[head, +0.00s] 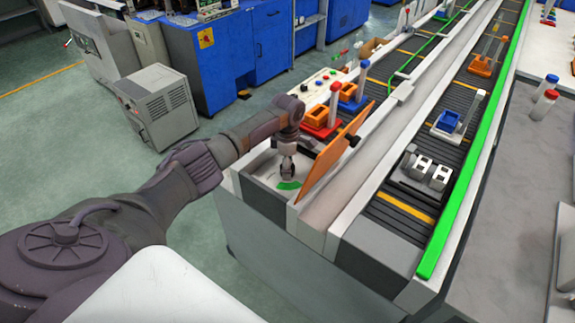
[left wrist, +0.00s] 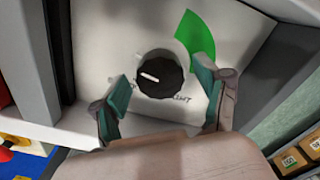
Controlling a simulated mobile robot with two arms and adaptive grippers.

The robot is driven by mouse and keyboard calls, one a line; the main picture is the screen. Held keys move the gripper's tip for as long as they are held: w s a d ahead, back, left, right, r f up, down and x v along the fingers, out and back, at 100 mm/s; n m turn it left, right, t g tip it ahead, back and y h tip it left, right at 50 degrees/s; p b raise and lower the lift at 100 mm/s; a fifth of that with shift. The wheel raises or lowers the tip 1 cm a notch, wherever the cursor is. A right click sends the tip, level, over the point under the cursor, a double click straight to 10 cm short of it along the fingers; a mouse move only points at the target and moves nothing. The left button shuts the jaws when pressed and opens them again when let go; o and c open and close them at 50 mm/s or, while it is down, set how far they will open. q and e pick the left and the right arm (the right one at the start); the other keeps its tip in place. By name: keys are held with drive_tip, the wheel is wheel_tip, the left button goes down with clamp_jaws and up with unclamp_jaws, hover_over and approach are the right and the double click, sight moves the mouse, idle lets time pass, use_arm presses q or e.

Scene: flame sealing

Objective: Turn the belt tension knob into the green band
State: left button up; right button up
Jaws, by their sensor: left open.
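The belt tension knob (left wrist: 160,75) is round and black with a white pointer line. In the left wrist view it sits on a pale panel, and its pointer lies toward the left, outside the green band. The green band (left wrist: 195,38) is a wedge at the knob's upper right. It also shows in the head view as a green patch (head: 289,185) on the panel. My left gripper (left wrist: 160,100) is open, its two fingers apart on either side of the knob's near side. In the head view my left gripper (head: 288,170) points down over the panel. My right gripper is not in view.
An orange plate (head: 335,155) stands tilted just right of my left gripper. Red (head: 320,122) and blue (head: 352,98) fixtures stand behind it. Conveyors with dark rollers (head: 395,215) run along the right, beside a green rail (head: 470,170).

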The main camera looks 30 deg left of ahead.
use_arm(q)
drive_tip(key=c, duration=1.2)
drive_tip(key=shift+o, duration=0.2)
drive_tip(key=m+p, duration=0.2)
drive_tip(key=p, duration=0.1)
drive_tip(key=shift+d+r, duration=0.1)
drive_tip(key=shift+r, duration=0.15)
drive_tip(key=m+p, duration=0.1)
drive_tip(key=m, duration=0.2)
drive_tip(key=shift+f+p, duration=0.2)
drive_tip(key=shift+p, duration=0.2)
drive_tip(key=m, duration=0.4)
drive_tip(key=shift+p, duration=0.4)
drive_tip(key=m, duration=0.5)
drive_tip(key=shift+m, duration=0.4)
drive_tip(key=m, duration=0.4)
drive_tip(key=shift+m+p, duration=0.3)
drive_tip(key=m, duration=0.5)
drive_tip(key=shift+m, duration=0.3)
